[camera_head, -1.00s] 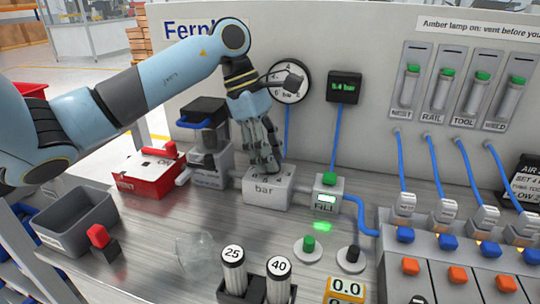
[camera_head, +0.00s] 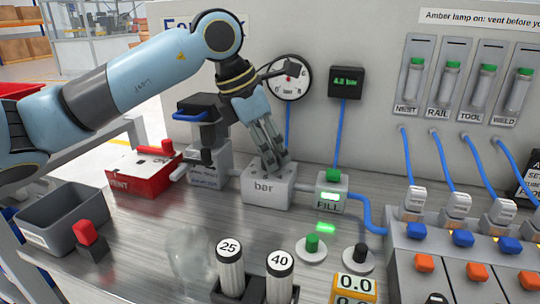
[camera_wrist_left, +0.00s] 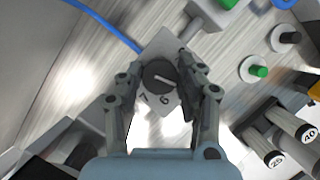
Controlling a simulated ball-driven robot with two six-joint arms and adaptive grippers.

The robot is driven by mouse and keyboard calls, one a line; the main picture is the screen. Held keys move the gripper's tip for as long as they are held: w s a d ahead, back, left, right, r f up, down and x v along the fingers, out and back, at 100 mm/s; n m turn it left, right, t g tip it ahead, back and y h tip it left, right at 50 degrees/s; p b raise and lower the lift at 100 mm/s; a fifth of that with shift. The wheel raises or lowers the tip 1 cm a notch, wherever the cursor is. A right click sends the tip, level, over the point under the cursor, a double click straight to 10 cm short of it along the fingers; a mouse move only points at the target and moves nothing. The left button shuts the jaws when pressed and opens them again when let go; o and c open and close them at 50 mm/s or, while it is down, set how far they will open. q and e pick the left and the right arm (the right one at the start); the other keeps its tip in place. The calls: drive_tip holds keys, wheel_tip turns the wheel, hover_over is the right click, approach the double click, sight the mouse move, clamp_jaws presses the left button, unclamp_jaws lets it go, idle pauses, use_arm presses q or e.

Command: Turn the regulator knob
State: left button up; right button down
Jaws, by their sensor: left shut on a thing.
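The regulator is a light grey block marked "bar" (camera_head: 268,188) on the bench, below the round gauge (camera_head: 290,77). Its dark round knob (camera_wrist_left: 158,76) with a white pointer line shows in the left wrist view, on the block's top face with a scale around it. My left gripper (camera_head: 274,160) points down onto the block, its fingers on both sides of the knob, and is shut on it. The fingers hide the knob in the head view. A small black display (camera_head: 346,82) right of the gauge shows a green reading in bar. My right gripper is not in view.
A red VENT box (camera_head: 135,182) and a grey bin (camera_head: 62,216) stand left. The FILL block (camera_head: 331,196) with a green button stands right of the regulator. Two cylinders marked 25 and 40 (camera_head: 279,278) stand in front. Blue hoses run at the right.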

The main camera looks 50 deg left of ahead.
use_arm(q)
drive_tip(key=shift+n, duration=0.6)
drive_tip(key=shift+y+b, duration=0.3)
drive_tip(key=o, duration=1.1)
drive_tip(key=shift+o, duration=0.2)
drive_tip(key=v, duration=0.6)
drive_tip(key=shift+a, duration=0.1)
drive_tip(key=shift+v, duration=0.8)
